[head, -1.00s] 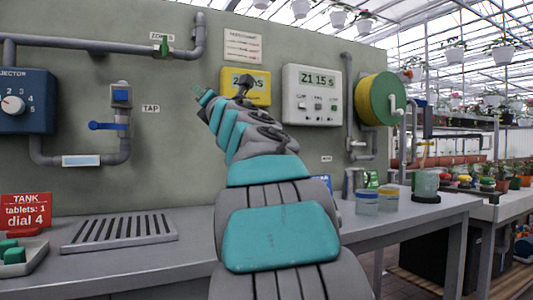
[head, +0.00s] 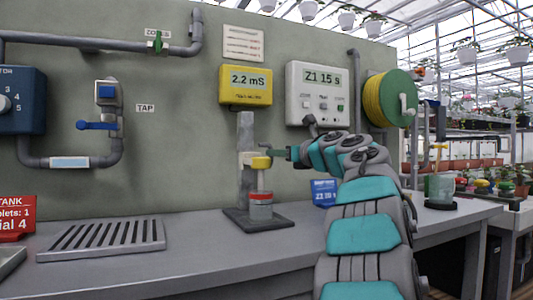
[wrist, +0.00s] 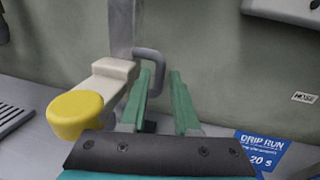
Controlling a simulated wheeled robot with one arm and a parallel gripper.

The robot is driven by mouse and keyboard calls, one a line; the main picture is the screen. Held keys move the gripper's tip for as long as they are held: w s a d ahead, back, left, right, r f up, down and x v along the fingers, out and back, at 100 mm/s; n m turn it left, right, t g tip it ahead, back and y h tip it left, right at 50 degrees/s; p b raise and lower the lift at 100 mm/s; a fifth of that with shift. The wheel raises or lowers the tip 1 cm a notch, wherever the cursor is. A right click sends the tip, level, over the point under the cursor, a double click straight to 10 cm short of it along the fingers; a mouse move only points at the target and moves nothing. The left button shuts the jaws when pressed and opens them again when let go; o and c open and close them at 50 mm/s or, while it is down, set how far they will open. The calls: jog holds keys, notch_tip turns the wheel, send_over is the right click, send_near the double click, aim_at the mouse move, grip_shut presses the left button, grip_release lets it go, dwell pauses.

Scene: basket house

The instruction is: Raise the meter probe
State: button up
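The meter probe stand is a grey post (head: 245,150) on a dark base, with a pale carriage (wrist: 112,75) and a yellow knob (head: 261,162). The knob also shows in the wrist view (wrist: 75,114). A thin probe (head: 261,180) hangs below the knob into a red-banded cup (head: 261,207) on the base. A grey loop handle (wrist: 153,57) sticks out from the carriage. My gripper (head: 291,153) is just right of the knob. In the wrist view its green fingers (wrist: 160,88) are apart, with the handle's outer bar showing in the gap; contact cannot be told.
A yellow meter (head: 246,85) reading 2.2 mS and a white timer (head: 317,93) hang on the wall above. A blue drip run card (wrist: 260,152) stands at the right. A slotted drain (head: 102,238) lies left on the bench, with clear bench between.

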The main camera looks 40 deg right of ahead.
jog(key=w+p, duration=0.1)
jog(key=w, duration=0.5)
jog(key=shift+w+p, duration=0.3)
jog(key=shift+w, duration=0.05)
jog(key=shift+c, duration=0.4)
grip_shut()
dwell(0.8)
